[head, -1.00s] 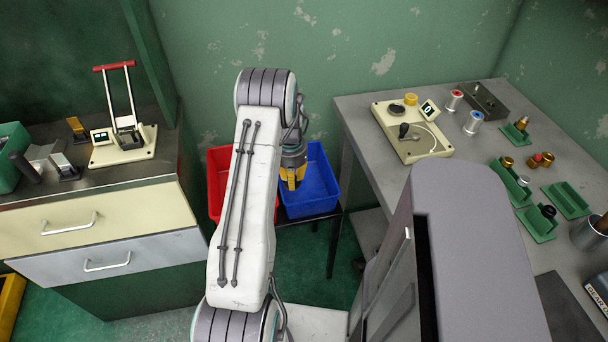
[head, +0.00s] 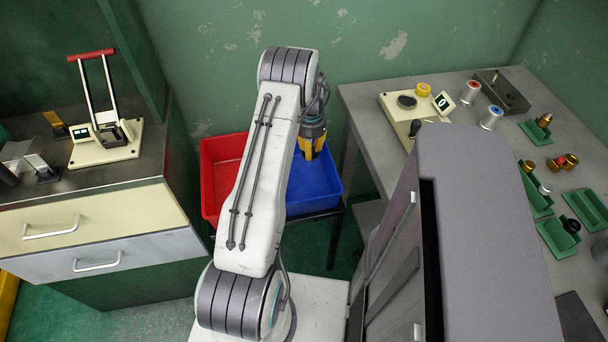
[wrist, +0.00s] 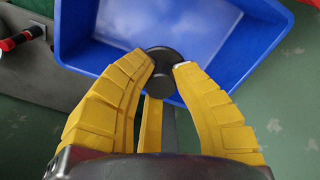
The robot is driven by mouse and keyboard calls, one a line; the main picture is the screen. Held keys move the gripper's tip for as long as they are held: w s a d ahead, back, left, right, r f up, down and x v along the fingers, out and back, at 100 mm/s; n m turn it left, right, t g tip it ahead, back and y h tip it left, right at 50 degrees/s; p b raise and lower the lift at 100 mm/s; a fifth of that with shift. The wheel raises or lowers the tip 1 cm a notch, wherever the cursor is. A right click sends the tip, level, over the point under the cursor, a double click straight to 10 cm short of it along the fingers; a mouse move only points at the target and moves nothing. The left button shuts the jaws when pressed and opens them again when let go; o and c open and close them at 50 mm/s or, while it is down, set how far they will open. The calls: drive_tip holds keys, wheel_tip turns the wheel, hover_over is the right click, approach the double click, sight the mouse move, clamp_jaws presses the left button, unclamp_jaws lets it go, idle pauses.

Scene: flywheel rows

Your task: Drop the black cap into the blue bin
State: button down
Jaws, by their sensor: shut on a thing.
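My yellow-fingered gripper (wrist: 166,66) is shut on the black cap (wrist: 164,60), a dark round piece between the fingertips in the wrist view. The blue bin (wrist: 200,28) lies beneath and beyond the cap in that view, and its inside looks empty where it shows. In the head view my gripper (head: 311,146) hangs over the back part of the blue bin (head: 313,186). The cap is hidden in the head view. How high the cap is above the bin floor I cannot tell.
A red bin (head: 222,165) stands left of the blue one. A grey workbench (head: 365,112) with spools and green holders is to the right. A drawer cabinet (head: 95,232) with a red-handled press (head: 105,135) is at the left.

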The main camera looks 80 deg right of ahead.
drive_tip(key=shift+f+b, duration=0.7)
drive_tip(key=shift+f, duration=1.3)
drive_tip(key=c, duration=1.1)
unclamp_jaws()
drive_tip(key=shift+r, duration=0.15)
wheel_tip(320, 180, up, 12)
drive_tip(key=shift+f, duration=0.15)
